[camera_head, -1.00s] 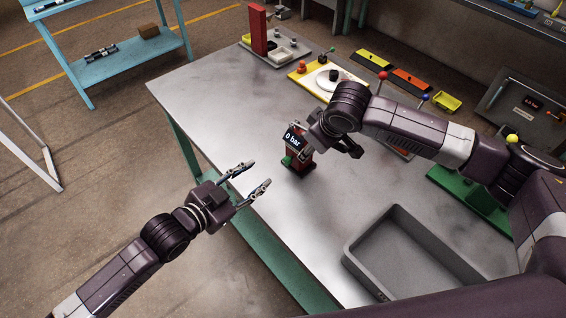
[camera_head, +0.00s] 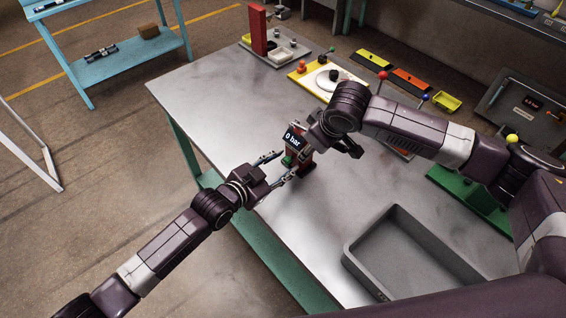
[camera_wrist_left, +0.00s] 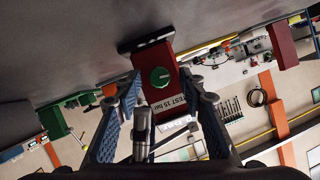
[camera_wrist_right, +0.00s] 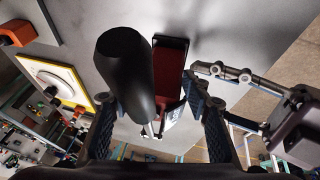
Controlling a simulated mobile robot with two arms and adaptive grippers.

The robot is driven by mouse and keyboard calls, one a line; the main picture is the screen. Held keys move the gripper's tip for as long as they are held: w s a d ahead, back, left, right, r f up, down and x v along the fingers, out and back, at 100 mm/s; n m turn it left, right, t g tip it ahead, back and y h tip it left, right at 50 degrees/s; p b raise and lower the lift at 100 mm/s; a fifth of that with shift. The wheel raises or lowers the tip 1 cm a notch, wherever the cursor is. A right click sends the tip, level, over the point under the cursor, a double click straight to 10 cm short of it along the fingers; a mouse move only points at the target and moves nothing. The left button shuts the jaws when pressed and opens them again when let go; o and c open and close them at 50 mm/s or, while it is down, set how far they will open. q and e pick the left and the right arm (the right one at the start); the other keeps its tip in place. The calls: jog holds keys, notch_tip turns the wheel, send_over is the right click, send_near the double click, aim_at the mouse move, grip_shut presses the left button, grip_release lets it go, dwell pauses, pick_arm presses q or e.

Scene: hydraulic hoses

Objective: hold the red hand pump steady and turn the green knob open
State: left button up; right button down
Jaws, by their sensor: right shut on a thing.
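The red hand pump (camera_head: 303,158) stands on the grey metal table, with a black "0 bar" display (camera_head: 293,139) on it. Its green knob (camera_head: 288,160) faces my left gripper; in the left wrist view the knob (camera_wrist_left: 159,77) sits on the red body between the finger lines. My left gripper (camera_head: 277,167) is open, its two fingers pointing at the knob, close to it. My right gripper (camera_head: 331,141) is shut on the pump at its upper part, partly hidden by the wrist. In the right wrist view the red body (camera_wrist_right: 170,70) lies between the fingers, beside a black cylinder (camera_wrist_right: 124,68).
A grey open tray (camera_head: 411,258) lies on the table's near right part. A red post fixture (camera_head: 258,30) and a yellow-edged board (camera_head: 312,76) stand at the back. The table left of the pump is clear.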

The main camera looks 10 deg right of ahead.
pick_arm(q)
jog(key=shift+w+d, duration=0.1)
jog(key=shift+c, duration=0.3)
grip_shut()
jog(key=shift+n+g, duration=0.3)
jog(key=shift+n, duration=0.3)
jog(key=shift+o, duration=0.3)
grip_release()
